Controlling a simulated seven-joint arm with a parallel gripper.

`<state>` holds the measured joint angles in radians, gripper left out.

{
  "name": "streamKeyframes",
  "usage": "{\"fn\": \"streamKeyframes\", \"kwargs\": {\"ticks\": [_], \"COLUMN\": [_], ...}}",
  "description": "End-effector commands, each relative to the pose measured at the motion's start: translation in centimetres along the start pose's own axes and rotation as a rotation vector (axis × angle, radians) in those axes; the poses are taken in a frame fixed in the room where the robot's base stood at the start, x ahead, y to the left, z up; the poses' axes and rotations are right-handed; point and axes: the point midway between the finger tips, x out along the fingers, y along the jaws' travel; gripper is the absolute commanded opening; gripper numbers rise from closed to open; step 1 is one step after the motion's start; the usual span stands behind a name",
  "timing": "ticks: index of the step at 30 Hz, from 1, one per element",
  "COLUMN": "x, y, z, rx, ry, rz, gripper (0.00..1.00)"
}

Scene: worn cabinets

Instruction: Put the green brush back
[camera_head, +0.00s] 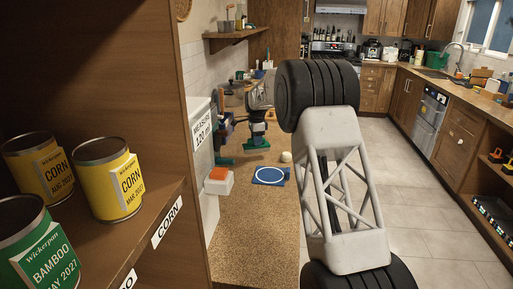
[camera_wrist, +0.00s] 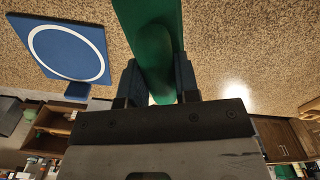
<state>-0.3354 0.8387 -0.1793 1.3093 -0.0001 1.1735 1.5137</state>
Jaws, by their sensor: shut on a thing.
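In the wrist view my gripper (camera_wrist: 158,88) is shut on the green brush (camera_wrist: 152,30), with a finger on each side of it. The brush runs out past the top of the picture, so its far end is hidden. In the head view my gripper (camera_head: 257,130) is over the counter, and a small green part of the brush (camera_head: 256,147) shows below it. A blue square with a white ring (camera_head: 269,176) lies on the counter, nearer than the gripper. It also shows in the wrist view (camera_wrist: 68,50), left of the brush and apart from it.
A small pale round thing (camera_head: 286,156) lies beyond the square. Corn cans (camera_head: 107,178) and a bamboo can (camera_head: 38,245) stand on the left shelf.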

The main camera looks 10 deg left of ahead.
Motion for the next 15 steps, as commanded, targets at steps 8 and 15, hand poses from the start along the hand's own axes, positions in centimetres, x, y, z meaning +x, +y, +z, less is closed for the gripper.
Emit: {"fn": "streamKeyframes", "kwargs": {"ticks": [8,15], "x": [0.3,2.5], "y": [0.0,0.0], "z": [0.0,0.0], "rx": [0.000,0.000], "ry": [0.000,0.000], "rz": [0.000,0.001], "gripper": [0.07,0.07]}}
